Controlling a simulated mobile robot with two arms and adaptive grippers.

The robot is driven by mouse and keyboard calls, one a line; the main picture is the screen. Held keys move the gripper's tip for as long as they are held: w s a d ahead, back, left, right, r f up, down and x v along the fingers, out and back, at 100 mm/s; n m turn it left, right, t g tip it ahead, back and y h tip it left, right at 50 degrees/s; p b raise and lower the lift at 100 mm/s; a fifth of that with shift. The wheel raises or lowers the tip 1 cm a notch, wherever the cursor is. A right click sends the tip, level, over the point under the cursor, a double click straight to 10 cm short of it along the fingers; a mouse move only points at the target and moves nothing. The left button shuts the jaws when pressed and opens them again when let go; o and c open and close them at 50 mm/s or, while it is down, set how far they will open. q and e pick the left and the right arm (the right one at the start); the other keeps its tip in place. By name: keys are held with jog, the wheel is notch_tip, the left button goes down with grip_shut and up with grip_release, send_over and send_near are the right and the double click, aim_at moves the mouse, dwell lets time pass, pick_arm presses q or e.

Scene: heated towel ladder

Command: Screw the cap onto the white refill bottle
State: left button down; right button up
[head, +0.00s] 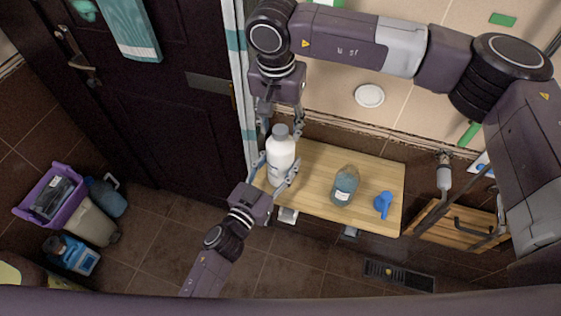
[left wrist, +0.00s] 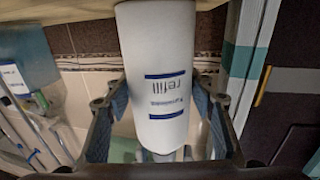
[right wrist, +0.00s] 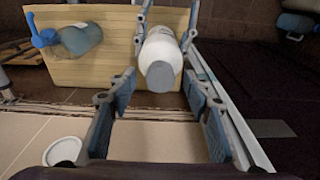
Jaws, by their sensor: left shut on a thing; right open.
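The white refill bottle (head: 281,163) stands upright at the left end of the wooden bench top. A grey cap (head: 280,131) sits on its neck; how tight it is cannot be told. My left gripper (head: 275,172) is shut on the bottle body from the front. The left wrist view shows the bottle's "refill" label (left wrist: 168,95) between the fingers. My right gripper (head: 281,116) is open above the cap, fingers pointing down. In the right wrist view the cap (right wrist: 160,77) lies in the gap between the open fingers, beyond their tips, apparently untouched.
A clear bottle with bluish liquid (head: 345,187) and a blue spray head (head: 382,204) stand to the right on the wooden top (head: 315,160). A purple crate (head: 48,193) and jugs are on the floor at left. A dark door is close by.

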grip_shut()
jog(key=m, duration=0.8)
jog(key=shift+a+g+h, duration=0.1)
jog(key=shift+g+h, duration=0.2)
jog(key=shift+h, duration=0.1)
jog(key=m, duration=0.4)
jog(key=shift+g, duration=0.3)
jog(key=m, duration=0.5)
jog(key=shift+g, duration=0.3)
